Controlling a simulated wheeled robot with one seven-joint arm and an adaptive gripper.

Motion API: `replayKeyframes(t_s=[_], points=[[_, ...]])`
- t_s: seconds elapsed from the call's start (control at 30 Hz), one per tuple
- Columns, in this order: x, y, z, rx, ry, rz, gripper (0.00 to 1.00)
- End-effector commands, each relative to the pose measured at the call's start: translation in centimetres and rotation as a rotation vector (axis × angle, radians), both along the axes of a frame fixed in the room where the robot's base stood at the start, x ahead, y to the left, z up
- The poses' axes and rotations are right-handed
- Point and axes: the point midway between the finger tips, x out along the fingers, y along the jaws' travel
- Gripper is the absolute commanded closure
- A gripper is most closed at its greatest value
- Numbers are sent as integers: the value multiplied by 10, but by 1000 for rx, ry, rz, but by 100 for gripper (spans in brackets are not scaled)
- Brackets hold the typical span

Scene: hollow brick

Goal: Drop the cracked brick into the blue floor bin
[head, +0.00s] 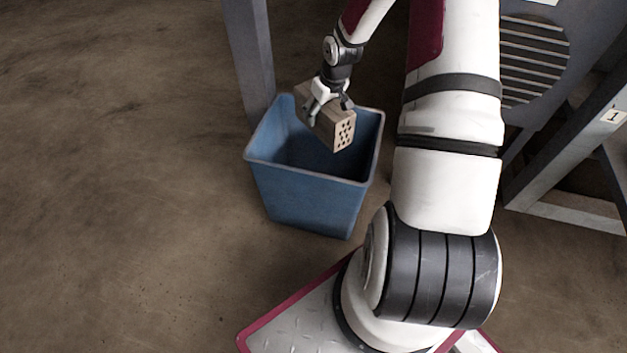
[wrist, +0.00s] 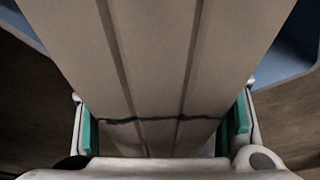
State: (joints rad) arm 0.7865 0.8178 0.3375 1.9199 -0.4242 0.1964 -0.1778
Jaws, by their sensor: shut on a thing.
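The cracked brick (head: 325,118) is tan, with several holes in its end face. In the wrist view the brick (wrist: 155,60) fills the middle, and a dark crack line runs across it near the fingers. My gripper (head: 326,103) is shut on the brick, with green-padded fingers on both sides in the wrist view (wrist: 163,135). The blue floor bin (head: 310,190) stands on the floor under the brick. In the head view the brick appears over the bin's opening, tilted; its exact height above the rim is hard to tell. Blue bin parts (wrist: 290,45) show beside the brick in the wrist view.
A grey post (head: 250,60) stands just behind the bin's left back corner. A grey machine with a slatted vent (head: 535,60) and a grey frame marked 1 (head: 570,150) are at the right. The brown floor (head: 120,180) at the left is clear.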

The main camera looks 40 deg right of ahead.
Motion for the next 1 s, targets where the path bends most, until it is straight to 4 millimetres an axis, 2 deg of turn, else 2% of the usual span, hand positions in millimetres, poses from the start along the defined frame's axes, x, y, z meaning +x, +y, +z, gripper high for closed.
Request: replayKeyframes(t_s=[0.3, 0.33, 0.43, 0.8, 1.0], points=[[2, -1, -1, -2, -4, 0, 100], [2, -1, -1, -2, -4, 0, 37], [1, 0, -1, -2, -4, 0, 14], [-1, 0, -2, 0, 1, 0, 14], [-7, -1, 21, -3, -3, 0, 14]])
